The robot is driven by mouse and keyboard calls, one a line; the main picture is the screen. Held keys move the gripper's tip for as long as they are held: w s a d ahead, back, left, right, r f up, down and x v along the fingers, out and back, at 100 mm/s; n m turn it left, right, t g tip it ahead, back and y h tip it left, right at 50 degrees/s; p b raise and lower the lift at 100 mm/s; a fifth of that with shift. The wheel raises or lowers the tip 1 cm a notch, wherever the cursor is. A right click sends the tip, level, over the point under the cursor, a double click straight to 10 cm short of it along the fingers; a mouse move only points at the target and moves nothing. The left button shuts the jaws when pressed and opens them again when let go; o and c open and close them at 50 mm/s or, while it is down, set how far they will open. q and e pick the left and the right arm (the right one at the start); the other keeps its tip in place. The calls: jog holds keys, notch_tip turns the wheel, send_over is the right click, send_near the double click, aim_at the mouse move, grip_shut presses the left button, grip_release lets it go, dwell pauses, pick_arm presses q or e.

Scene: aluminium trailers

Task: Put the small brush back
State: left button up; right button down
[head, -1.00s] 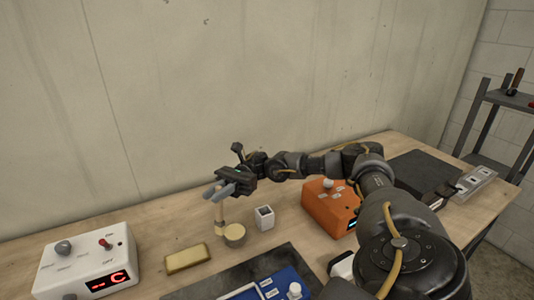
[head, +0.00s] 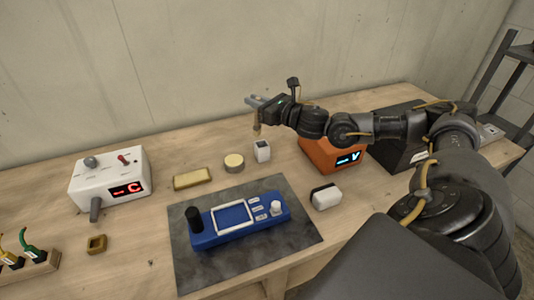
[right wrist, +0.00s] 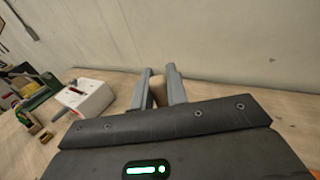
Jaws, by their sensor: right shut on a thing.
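My right gripper (head: 259,102) is shut on the small brush (head: 257,127), which hangs below its fingers as a light-brown piece. In the right wrist view, the brush (right wrist: 158,92) shows as a tan piece between the two grey fingers (right wrist: 158,85). A small white square cup with a dark opening (head: 262,151) stands on the table just below the brush in the head view. The brush looks above or behind the cup; I cannot tell the exact gap. My left gripper is not in view.
A round tan tin (head: 234,163) and a yellowish block (head: 193,179) stand left of the cup. An orange box (head: 318,154) is to its right. A blue device (head: 240,220) lies on a dark mat (head: 290,238) in front. A white control box (head: 108,180) stands at left.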

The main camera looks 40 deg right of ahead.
aim_at(260, 128)
notch_tip(260, 128, down, 11)
jog(key=w+d+m+h+p, duration=0.1)
jog(key=d+h+p, duration=0.1)
dwell(0.8)
jog(key=shift+f, duration=0.1)
jog(key=c, duration=1.4)
grip_release()
